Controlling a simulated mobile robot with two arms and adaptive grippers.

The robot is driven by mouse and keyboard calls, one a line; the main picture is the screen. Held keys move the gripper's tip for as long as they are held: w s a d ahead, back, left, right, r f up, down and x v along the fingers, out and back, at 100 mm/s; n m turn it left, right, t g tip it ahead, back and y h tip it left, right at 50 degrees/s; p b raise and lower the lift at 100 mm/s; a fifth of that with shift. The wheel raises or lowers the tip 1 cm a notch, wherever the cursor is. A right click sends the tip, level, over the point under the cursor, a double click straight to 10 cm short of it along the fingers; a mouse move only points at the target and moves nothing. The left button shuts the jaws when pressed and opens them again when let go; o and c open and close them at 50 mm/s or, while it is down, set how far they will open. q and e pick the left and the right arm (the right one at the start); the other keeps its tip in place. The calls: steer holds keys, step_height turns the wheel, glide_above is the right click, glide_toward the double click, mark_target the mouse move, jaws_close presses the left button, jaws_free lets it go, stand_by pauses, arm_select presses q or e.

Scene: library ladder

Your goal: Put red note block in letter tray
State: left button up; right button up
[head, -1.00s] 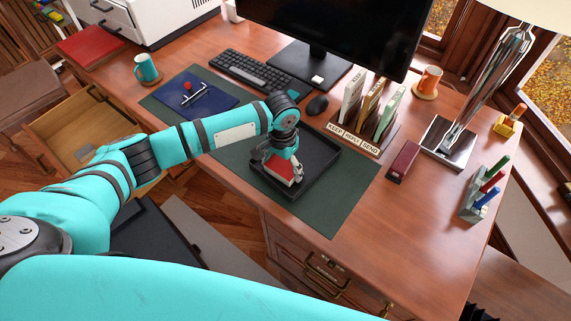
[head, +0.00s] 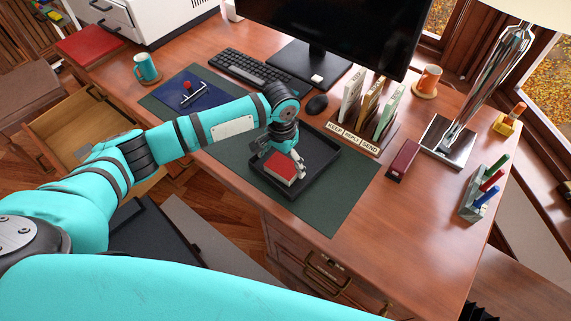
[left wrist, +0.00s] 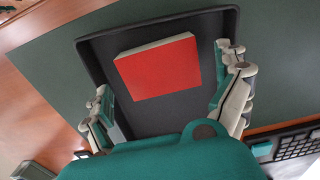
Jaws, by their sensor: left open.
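The red note block (head: 281,167) lies in the black letter tray (head: 318,178), its red cover facing up. In the left wrist view the block (left wrist: 158,68) rests on the floor of the tray (left wrist: 95,54), apart from the tray's rim. My left gripper (head: 284,160) is above the tray, just behind the block in the head view. In the left wrist view its two fingers (left wrist: 168,95) are spread wide, with the block beyond the fingertips and nothing held. My right gripper is in neither view.
The tray stands on a green desk mat (head: 345,204). A labelled file sorter (head: 358,138), a dark red box (head: 403,160) and a mouse (head: 317,104) stand nearby. A keyboard (head: 240,74) and monitor (head: 330,35) are behind. An open drawer (head: 85,125) is at left.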

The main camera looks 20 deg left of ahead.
mark_target(283, 166)
arm_select(q)
step_height(283, 166, up, 10)
stand_by(0.3)
steer(key=shift+f, duration=0.15)
